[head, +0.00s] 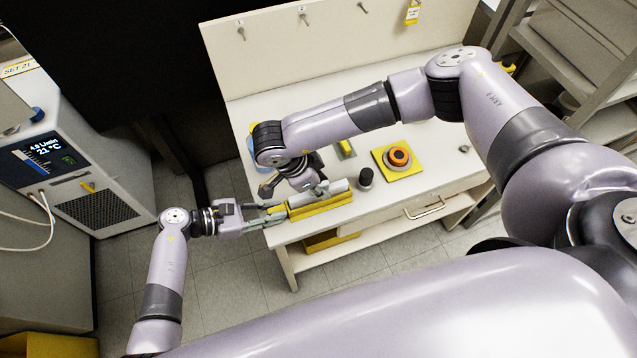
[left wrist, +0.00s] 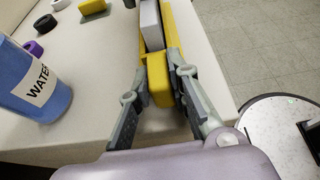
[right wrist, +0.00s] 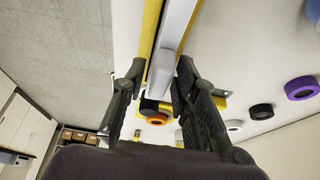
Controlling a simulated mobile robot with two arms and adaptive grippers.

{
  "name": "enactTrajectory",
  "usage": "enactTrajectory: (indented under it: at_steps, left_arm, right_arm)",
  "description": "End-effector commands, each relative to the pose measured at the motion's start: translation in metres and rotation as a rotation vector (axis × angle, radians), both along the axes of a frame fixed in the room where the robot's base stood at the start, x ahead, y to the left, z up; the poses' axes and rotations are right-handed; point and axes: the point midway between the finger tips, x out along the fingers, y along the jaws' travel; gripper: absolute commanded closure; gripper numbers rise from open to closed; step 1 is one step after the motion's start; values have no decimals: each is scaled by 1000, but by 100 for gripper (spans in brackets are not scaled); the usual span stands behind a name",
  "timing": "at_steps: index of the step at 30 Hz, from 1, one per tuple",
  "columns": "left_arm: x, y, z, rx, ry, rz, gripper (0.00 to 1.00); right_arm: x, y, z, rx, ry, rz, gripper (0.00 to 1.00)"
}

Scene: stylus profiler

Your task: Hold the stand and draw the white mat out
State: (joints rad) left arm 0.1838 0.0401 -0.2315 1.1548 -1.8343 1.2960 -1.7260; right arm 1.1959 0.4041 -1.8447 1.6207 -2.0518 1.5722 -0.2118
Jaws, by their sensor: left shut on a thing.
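The stand is a long yellow holder (head: 322,205) near the front left of the table. The white mat (head: 338,187) lies lengthwise in it as a pale, narrow piece. My left gripper (head: 280,213) is shut on the stand's left end; the left wrist view shows the yellow end (left wrist: 160,93) between its fingers, with the white mat (left wrist: 151,25) further along. My right gripper (head: 316,190) is over the stand. In the right wrist view its fingers are apart on either side of the white mat (right wrist: 162,72), with small gaps visible. My right gripper partly hides the mat in the head view.
A blue container marked WATER (left wrist: 35,85) stands close to my left gripper. A black cup (head: 365,178) and an orange ring on a yellow base (head: 398,157) stand right of the stand. A purple ring (right wrist: 301,88) lies further off. The table's front edge is close to the stand.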

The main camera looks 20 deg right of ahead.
Motion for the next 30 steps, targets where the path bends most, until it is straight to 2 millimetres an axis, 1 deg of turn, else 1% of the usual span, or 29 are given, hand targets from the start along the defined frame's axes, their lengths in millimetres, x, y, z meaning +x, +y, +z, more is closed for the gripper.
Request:
enactTrajectory:
  at_steps: [1,11,17,18,24,30]
  left_arm:
    - [0,0,0,0,0,-1,100]
    - [0,0,0,0,0,-1,100]
    - [0,0,0,0,0,-1,100]
    - [0,0,0,0,0,-1,100]
    - [0,0,0,0,0,-1,100]
    - [0,0,0,0,0,-1,100]
  right_arm:
    - [0,0,0,0,0,0,78]
    - [0,0,0,0,0,0,100]
    - [0,0,0,0,-1,0,100]
    - [0,0,0,0,-1,0,87]
    - [0,0,0,0,-1,0,100]
    - [0,1,0,1,-1,0,100]
